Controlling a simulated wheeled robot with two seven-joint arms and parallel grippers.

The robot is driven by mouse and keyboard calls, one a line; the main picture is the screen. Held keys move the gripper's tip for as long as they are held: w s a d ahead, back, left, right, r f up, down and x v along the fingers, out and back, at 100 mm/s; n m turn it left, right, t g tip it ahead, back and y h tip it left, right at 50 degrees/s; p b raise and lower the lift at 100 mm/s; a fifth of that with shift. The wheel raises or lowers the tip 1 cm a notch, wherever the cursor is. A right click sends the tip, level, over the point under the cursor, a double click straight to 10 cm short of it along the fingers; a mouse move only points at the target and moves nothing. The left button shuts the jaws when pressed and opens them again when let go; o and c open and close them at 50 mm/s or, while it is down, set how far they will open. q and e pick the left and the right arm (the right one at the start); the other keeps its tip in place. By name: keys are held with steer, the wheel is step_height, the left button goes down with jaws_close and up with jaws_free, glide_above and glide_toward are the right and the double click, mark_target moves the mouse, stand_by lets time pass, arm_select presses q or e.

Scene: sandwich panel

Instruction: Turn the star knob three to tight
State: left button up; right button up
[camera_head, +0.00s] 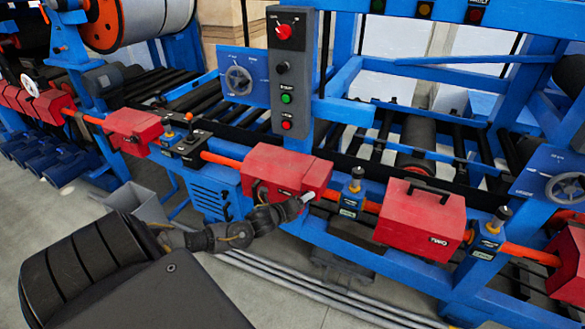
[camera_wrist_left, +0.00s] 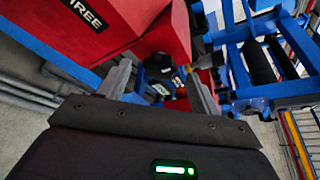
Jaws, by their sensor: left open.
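A dark star knob (camera_head: 355,184) stands on a blue labelled bracket (camera_head: 349,205) on the orange rail, just right of the middle red box (camera_head: 287,172). In the left wrist view, a dark knob (camera_wrist_left: 158,66) shows beyond and between my fingers, beside a red box (camera_wrist_left: 100,25) lettered THREE. My left gripper (camera_head: 308,198) is in front of the middle red box, left of the knob. Its jaws are open and empty, and the fingers look apart from the knob. The knob's lower part and exact tightness cannot be made out. My right gripper is not in view.
A red box marked TWO (camera_head: 424,216) with a black handle sits to the right, with another knob (camera_head: 499,217) beyond it. A grey control panel (camera_head: 290,75) rises behind the middle box. Blue frame beams and rollers lie behind; grey floor lies in front.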

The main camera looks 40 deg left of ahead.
arm_select(q)
steer(key=b+v, duration=0.1)
steer(key=v, duration=0.8)
steer(key=shift+s, duration=0.15)
steer(key=shift+r, duration=0.1)
